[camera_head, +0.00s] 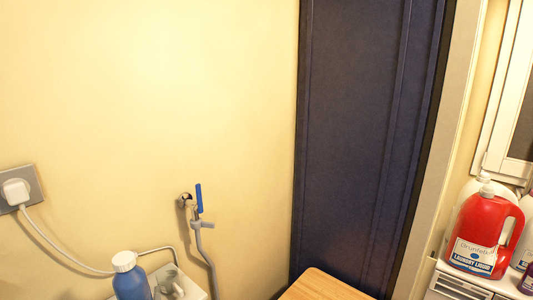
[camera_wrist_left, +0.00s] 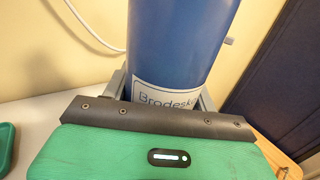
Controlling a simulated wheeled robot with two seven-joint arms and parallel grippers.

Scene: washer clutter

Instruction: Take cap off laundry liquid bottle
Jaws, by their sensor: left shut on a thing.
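A blue bottle (camera_head: 131,283) with a white cap (camera_head: 124,261) on its top stands upright at the bottom left of the head view. In the left wrist view the blue bottle (camera_wrist_left: 175,45) is large, with a white label reading "Brodesk…"; its top is out of frame. My left gripper (camera_wrist_left: 160,95) is shut on this bottle's body, a grey finger on each side. A red handled bottle (camera_head: 480,238) labelled "Laundry Liquid" stands at the right of the head view, with a white cap (camera_head: 486,189). My right gripper is in neither view.
A white surface (camera_head: 193,292) with a pale grey object (camera_head: 172,280) lies beside the blue bottle. A wall tap (camera_head: 198,200), plug (camera_head: 16,190) and cable are behind. A wooden top (camera_head: 325,287) is at bottom centre. More bottles crowd the red one. A green object (camera_wrist_left: 6,134) is at left.

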